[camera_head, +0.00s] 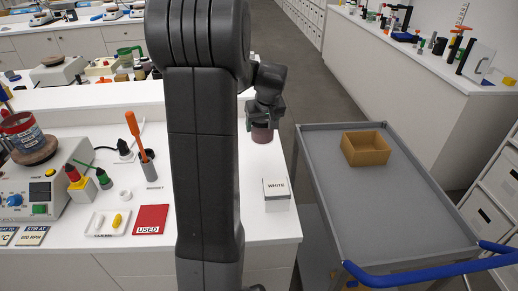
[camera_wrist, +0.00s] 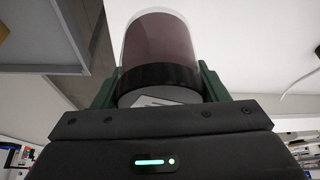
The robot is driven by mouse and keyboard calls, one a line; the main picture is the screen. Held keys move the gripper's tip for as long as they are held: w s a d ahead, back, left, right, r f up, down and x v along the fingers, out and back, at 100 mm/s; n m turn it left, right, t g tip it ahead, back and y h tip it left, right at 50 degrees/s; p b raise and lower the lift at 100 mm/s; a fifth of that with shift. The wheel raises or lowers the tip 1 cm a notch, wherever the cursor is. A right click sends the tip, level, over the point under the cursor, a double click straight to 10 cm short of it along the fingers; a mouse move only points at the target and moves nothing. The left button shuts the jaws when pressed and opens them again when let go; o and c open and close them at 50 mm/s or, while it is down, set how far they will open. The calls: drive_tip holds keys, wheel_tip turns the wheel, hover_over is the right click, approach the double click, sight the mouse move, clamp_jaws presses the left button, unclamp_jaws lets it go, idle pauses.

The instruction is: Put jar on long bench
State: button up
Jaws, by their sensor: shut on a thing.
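My gripper (camera_head: 263,120) is shut on a jar (camera_head: 263,134) with dull red-brown contents. In the wrist view my gripper (camera_wrist: 158,84) has its green fingers on both sides of the jar (camera_wrist: 160,42), around its black band. The jar's clear wall and brownish-purple filling show beyond the band. In the head view the jar is over the right part of a white bench top (camera_head: 270,222); I cannot tell whether it touches. Another long white bench (camera_head: 410,65) stands at the upper right. Neither bench is labelled as the long one.
A grey cart (camera_head: 400,222) with a blue handle (camera_head: 430,272) and a tan box (camera_head: 366,148) stands right of the near bench. A box marked WHITE (camera_head: 276,194), a red USED mat (camera_head: 151,219) and an orange-handled tool (camera_head: 139,140) are on the near bench.

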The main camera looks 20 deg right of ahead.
sight(266, 130)
wheel_tip(266, 130, down, 8)
drive_tip(key=shift+s+p, duration=0.15)
drive_tip(key=shift+p, duration=0.35)
drive_tip(key=shift+f, duration=0.4)
drive_tip(key=shift+f, duration=0.2)
drive_tip(key=o, duration=1.1)
drive_tip(key=shift+r, duration=0.1)
drive_tip(key=shift+c, duration=0.2)
drive_tip(key=shift+r, duration=0.2)
drive_tip(key=b+v, duration=0.1)
drive_tip(key=v, duration=1.1)
drive_tip(key=shift+f, duration=0.1)
